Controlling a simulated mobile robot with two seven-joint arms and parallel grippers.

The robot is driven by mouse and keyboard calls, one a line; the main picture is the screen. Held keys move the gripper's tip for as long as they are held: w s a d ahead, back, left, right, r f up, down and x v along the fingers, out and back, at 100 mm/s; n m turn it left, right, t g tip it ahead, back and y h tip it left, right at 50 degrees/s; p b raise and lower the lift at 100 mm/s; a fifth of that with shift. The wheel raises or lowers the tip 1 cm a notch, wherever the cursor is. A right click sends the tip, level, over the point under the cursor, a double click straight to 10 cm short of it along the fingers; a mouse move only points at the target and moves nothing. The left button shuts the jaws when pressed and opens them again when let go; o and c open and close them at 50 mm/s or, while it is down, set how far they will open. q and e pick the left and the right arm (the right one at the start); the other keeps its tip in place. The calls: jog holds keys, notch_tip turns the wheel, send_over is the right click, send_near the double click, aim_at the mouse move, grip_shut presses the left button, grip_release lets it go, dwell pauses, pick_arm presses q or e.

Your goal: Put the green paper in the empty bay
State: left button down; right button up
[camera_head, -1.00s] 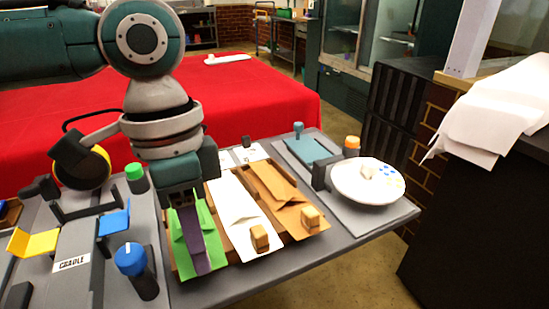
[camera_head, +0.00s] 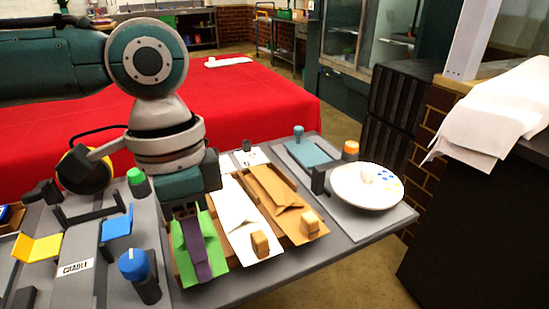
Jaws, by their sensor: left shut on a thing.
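The green paper (camera_head: 180,245), with a purple strip (camera_head: 204,253) down its middle, is at the leftmost bay of a wooden rack (camera_head: 296,240). My left gripper (camera_head: 191,208) points down at the paper's far end and is shut on it. The gripper hides that end, so I cannot tell whether the paper rests on the bay floor or is slightly above it. White paper (camera_head: 236,215) fills the middle bay and brown paper (camera_head: 274,193) the right bay. My right gripper is out of view.
Wooden blocks (camera_head: 260,244) sit on the near ends of the white and brown papers. A blue-capped post (camera_head: 134,264), a green-capped post (camera_head: 136,176) and a cradle (camera_head: 75,268) stand left. A white round dish (camera_head: 366,188) stands right. A red-covered table (camera_head: 260,100) lies behind.

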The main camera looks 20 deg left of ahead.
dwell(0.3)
pick_arm(q)
jog(key=shift+c, duration=1)
grip_release()
notch_tip(320, 180, up, 7)
jog(key=p, duration=0.9)
dwell(0.4)
